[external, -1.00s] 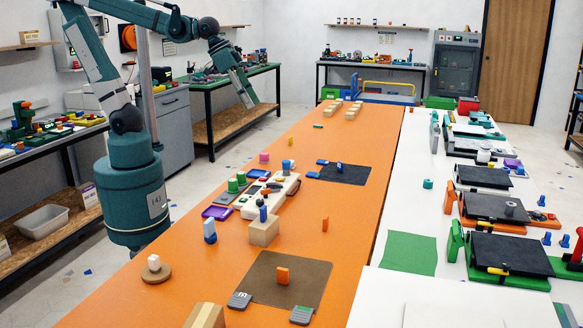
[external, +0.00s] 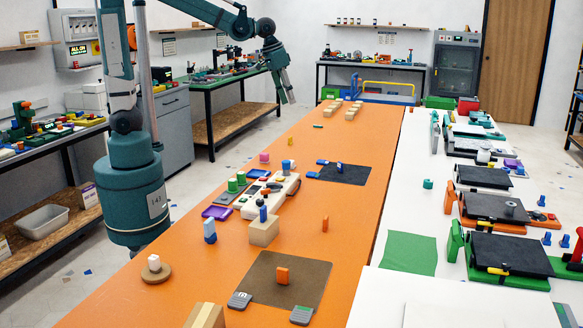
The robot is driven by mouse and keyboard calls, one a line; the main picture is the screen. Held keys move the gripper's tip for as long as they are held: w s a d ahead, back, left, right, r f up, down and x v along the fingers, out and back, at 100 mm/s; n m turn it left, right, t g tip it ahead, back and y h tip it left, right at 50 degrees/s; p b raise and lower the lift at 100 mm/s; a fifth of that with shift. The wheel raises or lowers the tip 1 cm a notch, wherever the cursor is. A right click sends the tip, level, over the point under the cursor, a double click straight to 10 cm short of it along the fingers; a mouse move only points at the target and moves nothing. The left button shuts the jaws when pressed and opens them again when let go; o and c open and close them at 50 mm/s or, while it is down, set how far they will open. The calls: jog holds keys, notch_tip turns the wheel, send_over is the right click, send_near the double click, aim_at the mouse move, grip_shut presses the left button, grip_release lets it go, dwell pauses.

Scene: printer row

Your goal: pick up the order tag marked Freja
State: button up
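My gripper (external: 287,98) hangs high over the far left part of the orange table, pointing down, apart from everything on it. It is small here, and I cannot tell whether its fingers are open or shut; nothing shows held. No lettering is readable, so I cannot tell which piece is the tag marked Freja. Small flat pieces that may be tags are a grey one (external: 240,300) and another grey one (external: 302,315) at the brown mat's near edge, and blue ones (external: 322,162) and (external: 312,174) beside the black mat.
The black mat (external: 350,174) lies farther back. A wooden block (external: 264,232) and a white device (external: 278,192) stand left of centre. A white strip with dark machines (external: 510,254) runs along the right.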

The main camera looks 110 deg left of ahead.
jog(key=a+f+n+g, duration=0.1)
jog(key=a+f+n, duration=0.3)
jog(key=a, duration=1)
jog(key=n+g+h, duration=0.2)
jog(key=n, duration=0.3)
send_over(291, 137)
notch_tip(291, 137, down, 22)
jog(key=shift+d+f, duration=0.1)
jog(key=shift+f, duration=0.05)
jog(key=shift+s+f, duration=0.15)
jog(key=shift+f, duration=1.25)
